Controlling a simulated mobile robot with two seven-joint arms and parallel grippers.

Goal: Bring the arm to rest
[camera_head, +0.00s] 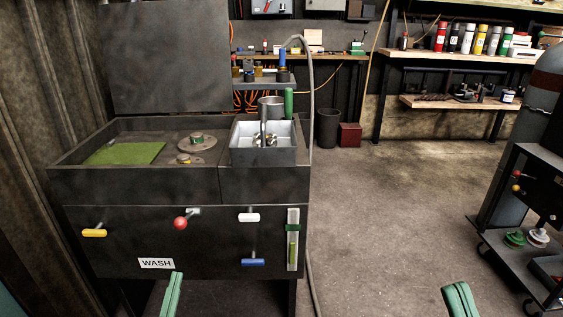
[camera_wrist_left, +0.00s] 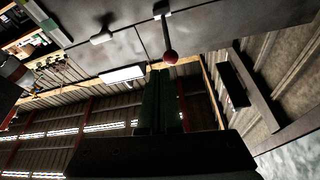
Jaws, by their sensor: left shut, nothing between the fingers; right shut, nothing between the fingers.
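My left gripper (camera_head: 171,296) shows as green fingers at the bottom edge of the head view, in front of the wash station's lower front panel. Its fingers are together with nothing between them. It also shows in the left wrist view (camera_wrist_left: 160,78), its fingers pointing up the picture toward a red ball knob (camera_wrist_left: 170,57). My right gripper (camera_head: 459,299) shows as green fingertips at the bottom right of the head view, over bare floor. It is shut and empty. Most of both arms is out of the picture.
The dark wash station (camera_head: 130,187) stands at the left, with a red knob (camera_head: 180,223) and several levers projecting from its front. A metal basin (camera_head: 263,157) sits at its right end. A cart (camera_head: 545,200) stands at the right edge. The floor (camera_head: 400,210) between is clear.

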